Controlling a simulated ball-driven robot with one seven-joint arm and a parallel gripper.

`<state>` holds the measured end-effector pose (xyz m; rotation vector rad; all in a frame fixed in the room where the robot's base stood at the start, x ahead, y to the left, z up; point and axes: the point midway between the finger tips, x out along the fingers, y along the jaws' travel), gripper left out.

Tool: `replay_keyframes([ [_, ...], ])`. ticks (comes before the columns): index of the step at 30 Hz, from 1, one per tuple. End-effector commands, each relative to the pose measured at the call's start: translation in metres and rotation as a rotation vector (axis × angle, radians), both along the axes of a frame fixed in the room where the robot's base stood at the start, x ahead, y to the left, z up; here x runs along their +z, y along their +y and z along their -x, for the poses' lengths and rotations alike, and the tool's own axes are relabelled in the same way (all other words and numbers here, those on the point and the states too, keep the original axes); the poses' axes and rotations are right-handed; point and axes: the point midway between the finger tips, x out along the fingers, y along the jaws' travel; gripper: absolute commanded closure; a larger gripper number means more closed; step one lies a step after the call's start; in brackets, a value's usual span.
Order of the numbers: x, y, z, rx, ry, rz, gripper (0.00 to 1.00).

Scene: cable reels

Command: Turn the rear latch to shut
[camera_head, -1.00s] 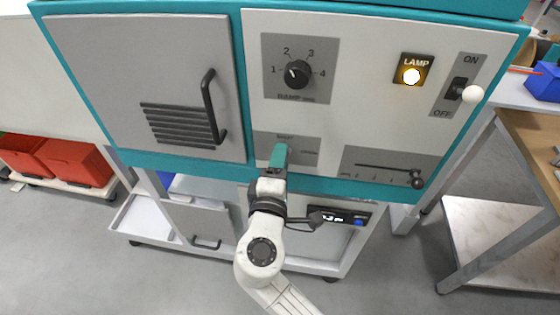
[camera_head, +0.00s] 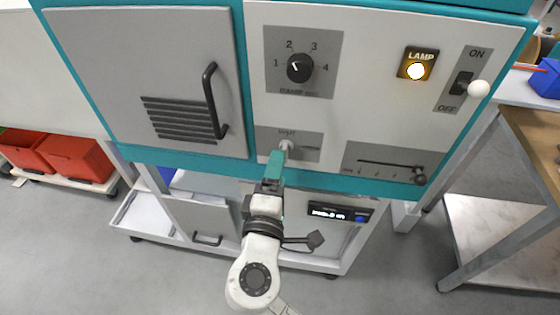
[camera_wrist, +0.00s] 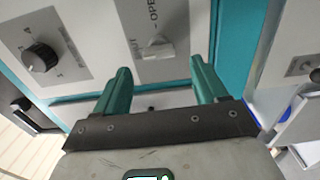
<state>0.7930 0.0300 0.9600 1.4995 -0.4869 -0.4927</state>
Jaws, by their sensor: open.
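The latch (camera_head: 289,147) is a small pale handle on a grey plate, low on the front of the teal and white cabinet. In the wrist view the latch (camera_wrist: 159,48) sits between the labels SHUT and OPEN. I cannot tell for sure which label it points to. My gripper (camera_head: 277,160) is just below and in front of the latch in the head view. In the wrist view its teal fingers (camera_wrist: 157,72) are spread apart with nothing between them. The latch shows beyond the fingertips, apart from them.
The cabinet front also has a numbered knob (camera_head: 299,68), a lit lamp (camera_head: 417,70), an ON/OFF switch (camera_head: 463,84), a slider (camera_head: 419,175) and a handled door (camera_head: 150,80). A workbench (camera_head: 535,140) stands at the right. Red bins (camera_head: 75,158) are at the left.

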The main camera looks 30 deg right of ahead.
Motion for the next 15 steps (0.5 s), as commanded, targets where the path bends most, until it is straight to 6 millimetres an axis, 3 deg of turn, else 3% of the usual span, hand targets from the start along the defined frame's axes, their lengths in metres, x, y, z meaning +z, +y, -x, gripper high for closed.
replay_keyframes([
  [6, -0.001, 0.024, 0.032, 0.002, 0.0, 0.0, 0.28],
  [15, 0.0, 0.035, 0.049, 0.001, 0.0, 0.0, 0.28],
])
